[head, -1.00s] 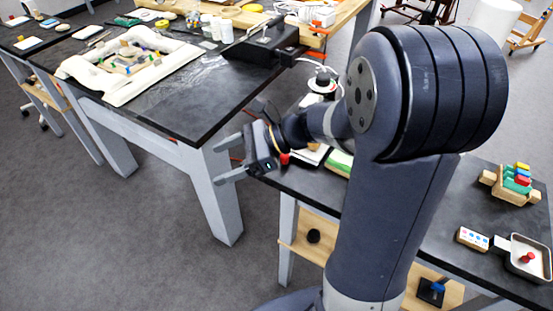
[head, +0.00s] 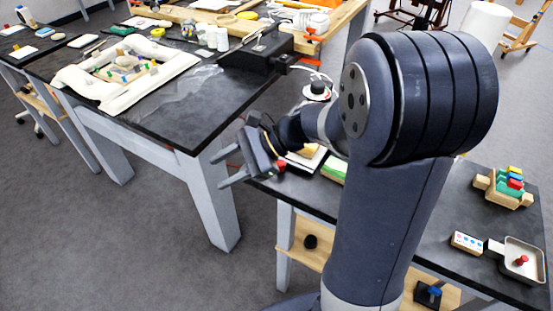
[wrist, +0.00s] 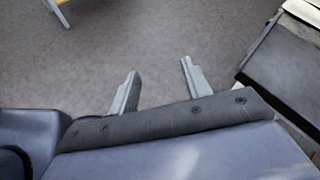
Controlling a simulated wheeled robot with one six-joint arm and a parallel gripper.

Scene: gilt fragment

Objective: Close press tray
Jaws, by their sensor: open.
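My gripper (head: 221,169) is open, with nothing between its fingers, in front of the corner of the large dark-topped table. In the wrist view its two grey fingers (wrist: 160,70) are spread over bare floor. No press tray can be picked out with certainty. A black box-shaped device (head: 258,54) sits at the right end of the large table, apart from my gripper. A shallow pale tray (head: 536,247) with a red knob in it lies on the right-hand table, far from my gripper.
A white frame (head: 119,96) with small coloured pieces lies on the large table (head: 187,115). My arm hides part of the lower table (head: 440,230), which bears a wooden block with coloured pieces (head: 505,188). Open grey floor (head: 110,240) lies in front.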

